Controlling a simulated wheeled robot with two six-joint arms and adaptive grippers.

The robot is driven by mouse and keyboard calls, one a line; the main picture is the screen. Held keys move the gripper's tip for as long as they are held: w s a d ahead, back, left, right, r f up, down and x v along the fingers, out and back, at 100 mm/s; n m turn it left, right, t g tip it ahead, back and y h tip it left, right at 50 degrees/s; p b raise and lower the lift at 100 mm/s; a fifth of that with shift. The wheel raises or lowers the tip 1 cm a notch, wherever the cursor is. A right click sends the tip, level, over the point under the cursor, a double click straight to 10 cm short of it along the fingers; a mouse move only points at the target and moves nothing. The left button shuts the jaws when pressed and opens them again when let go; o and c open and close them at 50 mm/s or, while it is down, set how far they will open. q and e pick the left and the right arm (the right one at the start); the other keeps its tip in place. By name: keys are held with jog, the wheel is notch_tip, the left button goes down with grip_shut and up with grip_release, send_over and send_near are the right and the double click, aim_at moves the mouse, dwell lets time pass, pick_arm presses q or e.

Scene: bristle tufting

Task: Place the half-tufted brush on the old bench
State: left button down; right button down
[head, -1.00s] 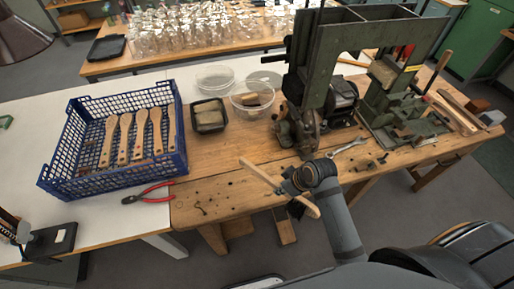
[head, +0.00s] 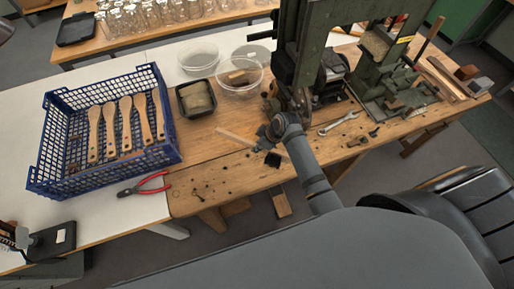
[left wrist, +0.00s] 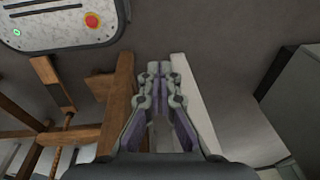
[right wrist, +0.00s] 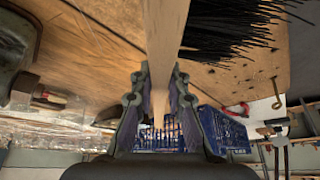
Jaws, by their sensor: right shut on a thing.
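The half-tufted brush (head: 234,138) has a pale wooden handle and black bristles (head: 272,160). My right gripper (head: 266,142) is shut on it, over the front part of the old wooden bench (head: 225,180). In the right wrist view the wood of the brush (right wrist: 165,35) runs between the fingers, with the black bristles (right wrist: 230,30) to the right and bench wood behind. I cannot tell whether the brush touches the bench. My left gripper (left wrist: 159,72) is shut and empty, below bench height near wooden legs; it is outside the head view.
A blue crate (head: 172,150) with several wooden brush handles stands left, beside red pliers (head: 150,184). A black tub (head: 183,103) and clear bowls (head: 225,82) stand behind. A green machine (head: 300,50) and a wrench (head: 340,122) are right. The bench front-left is mostly clear.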

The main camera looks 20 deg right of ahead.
aim_at(257, 154)
jog(key=shift+w+f, duration=0.25)
jog(key=shift+f, duration=0.05)
jog(key=shift+w+f, duration=0.2)
jog(key=shift+f, duration=0.05)
notch_tip(257, 154, down, 3)
jog(key=shift+r, duration=0.2)
jog(key=shift+f, duration=0.3)
pick_arm(q)
jog(key=shift+s, duration=1.2)
jog(key=shift+w, duration=0.15)
pick_arm(e)
jog(key=shift+f, duration=0.2)
jog(key=c, duration=1.3)
grip_release()
jog(key=shift+r, duration=0.1)
jog(key=shift+c, duration=0.2)
